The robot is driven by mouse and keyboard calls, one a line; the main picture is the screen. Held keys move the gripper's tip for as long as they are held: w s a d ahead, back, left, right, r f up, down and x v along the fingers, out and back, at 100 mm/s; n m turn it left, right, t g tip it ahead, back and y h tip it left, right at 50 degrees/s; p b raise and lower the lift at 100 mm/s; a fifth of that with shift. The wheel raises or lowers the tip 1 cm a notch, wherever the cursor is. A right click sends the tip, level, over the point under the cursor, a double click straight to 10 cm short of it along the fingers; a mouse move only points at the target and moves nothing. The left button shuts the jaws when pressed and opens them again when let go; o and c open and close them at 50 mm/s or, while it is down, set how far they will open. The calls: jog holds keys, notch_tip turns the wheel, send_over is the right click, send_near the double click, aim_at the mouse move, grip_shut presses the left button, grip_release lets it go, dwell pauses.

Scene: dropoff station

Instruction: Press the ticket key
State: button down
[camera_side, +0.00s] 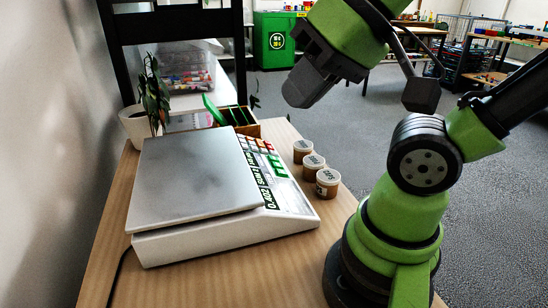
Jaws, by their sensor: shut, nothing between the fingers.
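A white weighing scale (225,228) with a flat grey metal pan (190,178) stands on the wooden table. Its sloping right side carries a display (262,180) with lit digits and a keypad (262,146) with white, red and green keys. The key labels are too small to read, so I cannot tell which one is the ticket key. My gripper (296,96) is shut and empty. It is in the air above and to the right of the keypad in the picture, apart from the keys.
Several small lidded jars (314,167) stand right of the scale, between it and my base. A wall borders the left. Bare table (290,262) shows in front.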

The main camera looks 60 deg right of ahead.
dwell(0.3)
jog(key=m+t+h, duration=0.1)
jog(key=m+h, duration=0.6)
jog(key=m, duration=0.4)
send_over(273, 159)
jog(key=s, duration=0.3)
notch_tip(273, 159, down, 9)
jog(key=s+d+f+m+t+y, duration=0.1)
jog(key=d+f+m, duration=0.3)
jog(key=f, duration=0.4)
jog(key=shift+d+t+y, duration=0.3)
jog(key=shift+d+t, duration=0.1)
jog(key=shift+d, duration=0.05)
jog(key=shift+w+a+f, duration=0.4)
jog(key=shift+f, duration=0.95)
jog(key=shift+w+a+f, duration=0.45)
jog(key=shift+f, duration=0.85)
jog(key=shift+w+a+f, duration=0.4)
jog(key=shift+f, duration=0.95)
jog(key=shift+f, duration=0.15)
